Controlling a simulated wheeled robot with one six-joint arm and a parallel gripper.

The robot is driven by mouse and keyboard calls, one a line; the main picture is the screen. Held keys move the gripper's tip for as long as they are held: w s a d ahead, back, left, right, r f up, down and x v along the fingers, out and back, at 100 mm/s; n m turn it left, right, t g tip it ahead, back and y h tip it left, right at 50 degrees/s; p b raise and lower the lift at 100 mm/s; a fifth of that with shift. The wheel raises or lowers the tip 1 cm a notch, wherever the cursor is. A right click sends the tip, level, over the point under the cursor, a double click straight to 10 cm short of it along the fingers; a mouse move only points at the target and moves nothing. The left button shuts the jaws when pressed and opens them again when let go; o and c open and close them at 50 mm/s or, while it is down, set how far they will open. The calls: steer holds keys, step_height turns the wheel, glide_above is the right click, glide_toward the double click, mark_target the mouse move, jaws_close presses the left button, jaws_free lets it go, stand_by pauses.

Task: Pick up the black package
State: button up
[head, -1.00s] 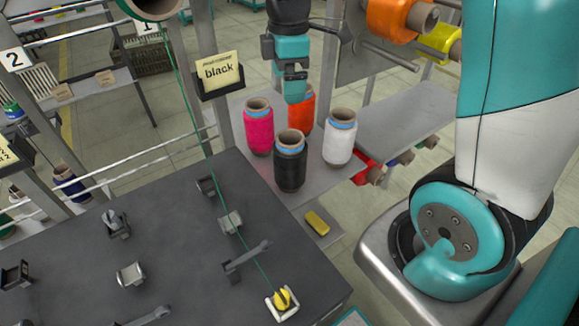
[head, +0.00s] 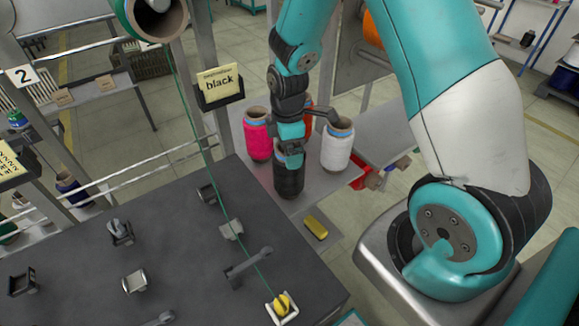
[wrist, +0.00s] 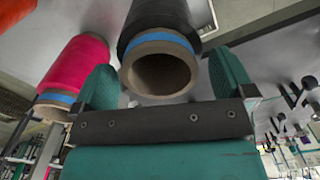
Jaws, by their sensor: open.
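The black package, a bobbin of black thread (head: 289,181) on a cardboard tube, stands upright on a grey shelf (head: 318,184). In the wrist view the black package (wrist: 158,20) shows its open tube end towards me, with a blue band below the thread. My gripper (head: 289,156) is right at its top in the head view and hides its tube. In the wrist view my gripper (wrist: 165,88) is open, with one teal finger on each side of the tube end. I cannot tell whether the fingers touch it.
A pink bobbin (head: 257,137) stands close on the left, a white one (head: 337,147) on the right, and an orange one (head: 308,103) behind, mostly hidden. A "black" sign (head: 219,85) hangs on the post. A yellow block (head: 316,227) lies in front.

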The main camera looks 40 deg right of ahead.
steer(key=shift+f, duration=1.1)
steer(key=c, duration=1)
